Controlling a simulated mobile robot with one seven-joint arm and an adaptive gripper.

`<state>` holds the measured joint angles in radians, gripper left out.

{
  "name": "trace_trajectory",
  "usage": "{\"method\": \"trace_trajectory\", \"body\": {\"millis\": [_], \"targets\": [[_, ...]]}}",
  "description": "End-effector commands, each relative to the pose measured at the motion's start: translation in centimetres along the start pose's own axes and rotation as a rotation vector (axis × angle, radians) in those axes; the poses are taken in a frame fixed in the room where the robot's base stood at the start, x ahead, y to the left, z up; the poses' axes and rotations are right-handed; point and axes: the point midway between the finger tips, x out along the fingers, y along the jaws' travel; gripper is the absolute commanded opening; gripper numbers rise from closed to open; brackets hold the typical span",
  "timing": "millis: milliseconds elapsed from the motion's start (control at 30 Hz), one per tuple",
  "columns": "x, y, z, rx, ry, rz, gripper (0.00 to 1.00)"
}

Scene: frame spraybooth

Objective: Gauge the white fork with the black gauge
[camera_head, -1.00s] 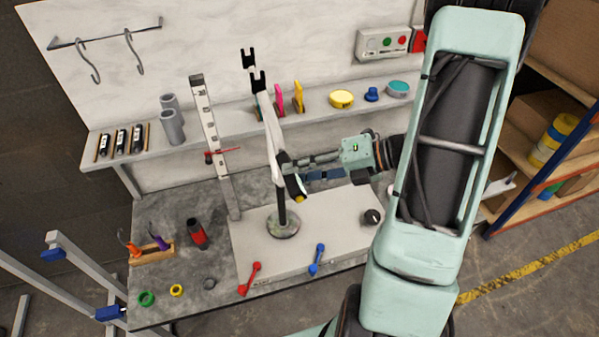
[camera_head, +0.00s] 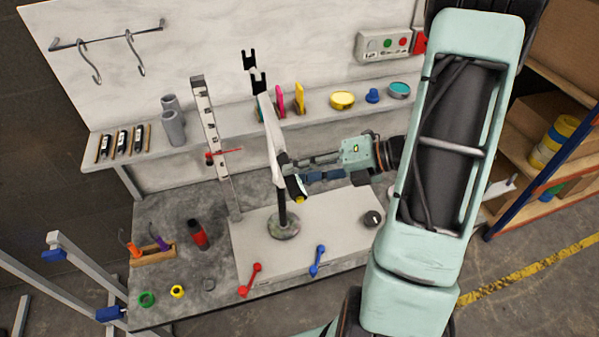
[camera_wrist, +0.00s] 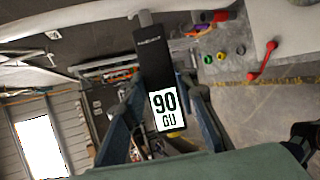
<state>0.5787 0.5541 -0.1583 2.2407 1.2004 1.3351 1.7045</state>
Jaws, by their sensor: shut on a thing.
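The white fork (camera_head: 271,135) stands upright on a dark post (camera_head: 283,215) in the middle of the bench. My gripper (camera_head: 308,165) is just right of the fork's lower part, coming from the right. In the wrist view, my gripper (camera_wrist: 155,120) is shut on the black gauge (camera_wrist: 152,60), which bears a white label reading 90 GU. The gauge's far end is close to a pale tube (camera_wrist: 145,18); I cannot tell whether it touches. In the head view the gauge is mostly hidden among the fingers and fork.
A perforated upright (camera_head: 210,130) with a red pointer stands left of the fork. A shelf behind (camera_head: 230,130) holds grey cylinders, coloured pieces and pots. Red (camera_head: 250,280) and blue (camera_head: 317,260) levers are at the front. The bench's front left holds rings and a tool rack (camera_head: 152,251).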

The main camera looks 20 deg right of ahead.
Motion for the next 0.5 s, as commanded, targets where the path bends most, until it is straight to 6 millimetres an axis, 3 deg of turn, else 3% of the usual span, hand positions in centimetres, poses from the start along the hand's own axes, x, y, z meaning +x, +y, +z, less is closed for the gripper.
{"method": "trace_trajectory", "body": {"millis": [500], "targets": [[-1.5, 0.0, -3.5, 0.001, -0.001, 0.000, 0.00]]}}
